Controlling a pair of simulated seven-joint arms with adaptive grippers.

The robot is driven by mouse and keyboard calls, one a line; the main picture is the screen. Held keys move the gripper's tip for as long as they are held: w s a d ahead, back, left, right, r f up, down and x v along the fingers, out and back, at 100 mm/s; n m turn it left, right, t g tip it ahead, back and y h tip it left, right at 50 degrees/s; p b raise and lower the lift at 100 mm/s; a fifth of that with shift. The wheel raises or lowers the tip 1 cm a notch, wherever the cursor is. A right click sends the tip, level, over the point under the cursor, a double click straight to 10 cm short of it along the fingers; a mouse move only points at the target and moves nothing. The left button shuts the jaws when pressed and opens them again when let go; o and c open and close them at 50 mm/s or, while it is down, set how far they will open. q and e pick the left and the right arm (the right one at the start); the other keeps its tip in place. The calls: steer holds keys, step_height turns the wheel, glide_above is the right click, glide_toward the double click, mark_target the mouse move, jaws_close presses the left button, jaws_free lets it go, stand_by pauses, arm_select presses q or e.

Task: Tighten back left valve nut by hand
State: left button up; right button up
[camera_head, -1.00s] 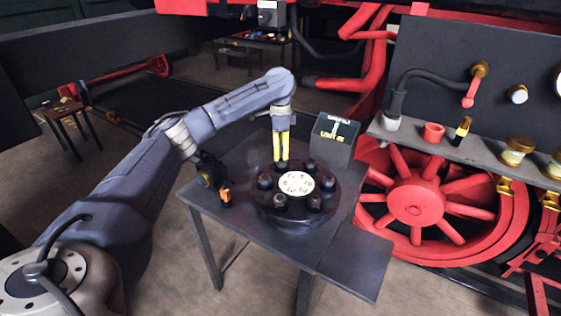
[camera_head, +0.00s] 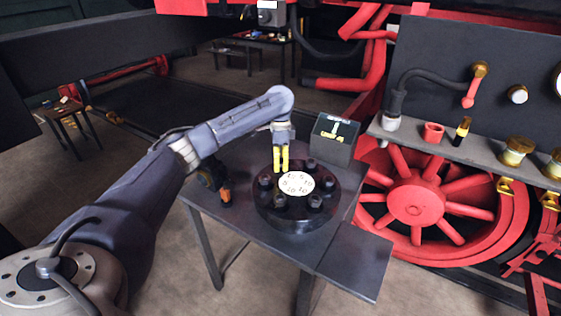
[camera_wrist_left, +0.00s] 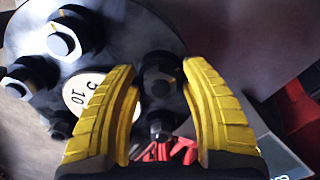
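A dark round valve flange (camera_head: 290,222) with a white numbered dial (camera_head: 296,184) in its middle lies on the table. Several black nuts stand in a ring around the dial. My left gripper (camera_head: 281,170) points down with its yellow fingers at the back left of the ring and hides the back left nut in the head view. In the left wrist view, that dark nut (camera_wrist_left: 162,78) shows between the spread fingers (camera_wrist_left: 160,68). Small gaps seem to show beside it, and contact is not clear. My right gripper is not in view.
An orange and black tool (camera_head: 225,194) is at the table's left. The table's front (camera_head: 290,248) is clear. The locomotive's red wheel (camera_head: 415,200) is at the right.

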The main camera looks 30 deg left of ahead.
arm_select(q)
jaws_close()
steer(key=shift+a+m, duration=0.1)
steer(key=shift+m, duration=0.5)
steer(key=shift+f, duration=0.1)
steer(key=shift+o, duration=1.2)
jaws_free()
steer(key=shift+s+a, duration=0.1)
steer(key=shift+r, duration=0.4)
step_height(320, 180, up, 11)
steer(key=shift+r, duration=0.2)
